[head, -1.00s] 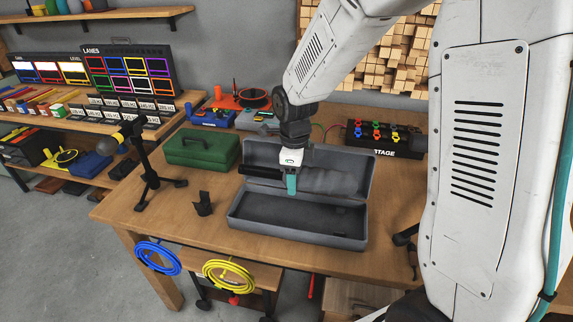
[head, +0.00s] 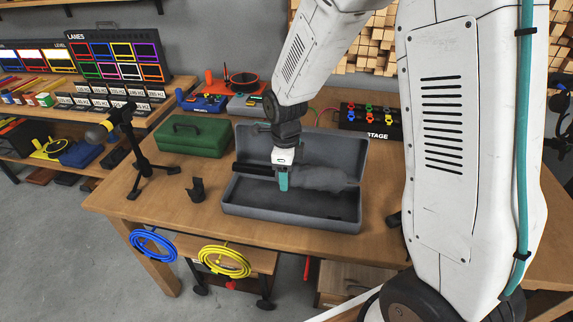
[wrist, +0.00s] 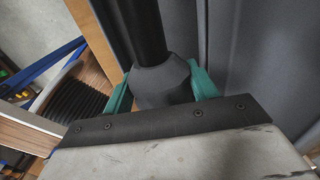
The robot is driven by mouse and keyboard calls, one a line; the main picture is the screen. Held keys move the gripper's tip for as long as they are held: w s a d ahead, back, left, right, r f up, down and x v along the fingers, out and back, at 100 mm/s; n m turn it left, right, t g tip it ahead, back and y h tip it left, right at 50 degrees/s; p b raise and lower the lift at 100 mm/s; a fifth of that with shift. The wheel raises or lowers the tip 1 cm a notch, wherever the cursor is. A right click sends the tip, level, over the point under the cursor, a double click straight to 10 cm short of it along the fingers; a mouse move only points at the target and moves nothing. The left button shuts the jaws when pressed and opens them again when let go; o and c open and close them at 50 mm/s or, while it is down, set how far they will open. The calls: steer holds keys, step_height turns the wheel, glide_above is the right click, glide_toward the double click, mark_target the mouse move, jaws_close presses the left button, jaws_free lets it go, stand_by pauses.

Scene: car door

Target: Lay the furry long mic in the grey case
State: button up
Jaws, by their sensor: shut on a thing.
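The grey case (head: 290,222) lies open on the wooden table, its lid raised at the back. The furry long mic (head: 324,179) has a grey furry body on the right and a black handle (head: 250,171) on the left. It is held level over the case, in front of the lid; whether it touches the case floor I cannot tell. My gripper (head: 283,182) is shut on the mic near where handle and fur meet. In the wrist view the teal fingers of my gripper (wrist: 162,85) stand either side of the mic's dark collar (wrist: 160,78), with the black handle (wrist: 144,30) running away upward.
A closed green case (head: 195,136) stands to the left, with a mic on a small black stand (head: 145,165) and a black clip (head: 196,190) near it. The STAGE box (head: 370,121) is behind right. Blue and yellow cable coils hang at the table's front.

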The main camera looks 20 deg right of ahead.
mark_target(287, 200)
steer(key=shift+f, duration=3.5)
steer(key=o, duration=1.2)
steer(key=shift+c, duration=0.2)
step_height(287, 200, up, 8)
steer(key=shift+f, duration=0.1)
